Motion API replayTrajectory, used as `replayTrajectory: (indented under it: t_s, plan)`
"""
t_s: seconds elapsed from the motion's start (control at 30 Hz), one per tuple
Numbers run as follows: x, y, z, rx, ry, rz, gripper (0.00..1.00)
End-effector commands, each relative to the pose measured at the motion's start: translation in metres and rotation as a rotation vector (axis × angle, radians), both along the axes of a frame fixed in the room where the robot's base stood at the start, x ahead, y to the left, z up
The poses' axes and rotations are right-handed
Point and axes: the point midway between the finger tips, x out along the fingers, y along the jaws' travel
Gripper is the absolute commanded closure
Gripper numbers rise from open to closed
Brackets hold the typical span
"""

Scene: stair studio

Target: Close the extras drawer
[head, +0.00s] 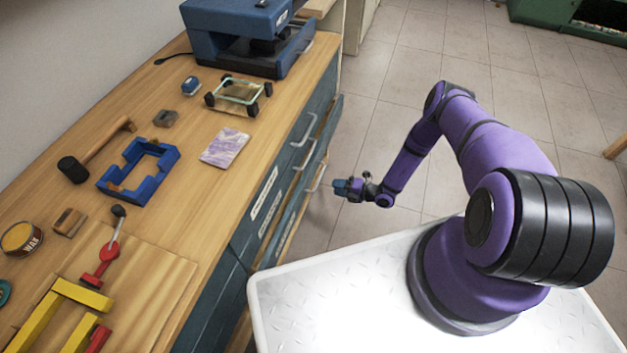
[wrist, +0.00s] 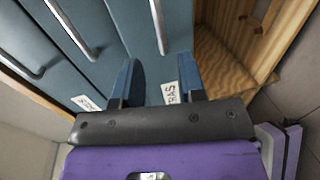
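The extras drawer (head: 288,232) is the lowest of the blue-grey drawers under the wooden bench. In the head view it stands out past the fronts above it. In the wrist view its front (wrist: 145,55) has a metal handle (wrist: 157,24) and a white label (wrist: 171,93) ending in "RAS", partly hidden by a finger. My gripper (head: 343,187) is just off the drawer front, near its handle (head: 317,178). In the wrist view my gripper's blue fingers (wrist: 156,80) are apart with nothing held between them. I cannot tell whether they touch the front.
Other drawer fronts with handles (head: 303,131) are above. The bench top (head: 215,215) holds a mallet (head: 95,150), a blue frame (head: 138,170) and a blue machine (head: 245,35). Tiled floor (head: 430,50) is clear beyond my arm.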

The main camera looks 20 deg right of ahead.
Motion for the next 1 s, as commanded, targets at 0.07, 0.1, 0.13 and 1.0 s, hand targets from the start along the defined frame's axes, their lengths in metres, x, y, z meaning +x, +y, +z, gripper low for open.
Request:
replayTrajectory:
  t_s: [0.07,0.1,0.13,1.0]
  plan:
    - [0.007,0.012,-0.003,0.000,0.000,0.003,0.63]
    - [0.011,0.018,-0.004,-0.001,-0.001,0.003,0.63]
    - [0.015,0.022,-0.006,-0.001,-0.001,0.003,0.63]
    - [0.053,0.074,-0.019,-0.002,-0.001,-0.001,0.72]
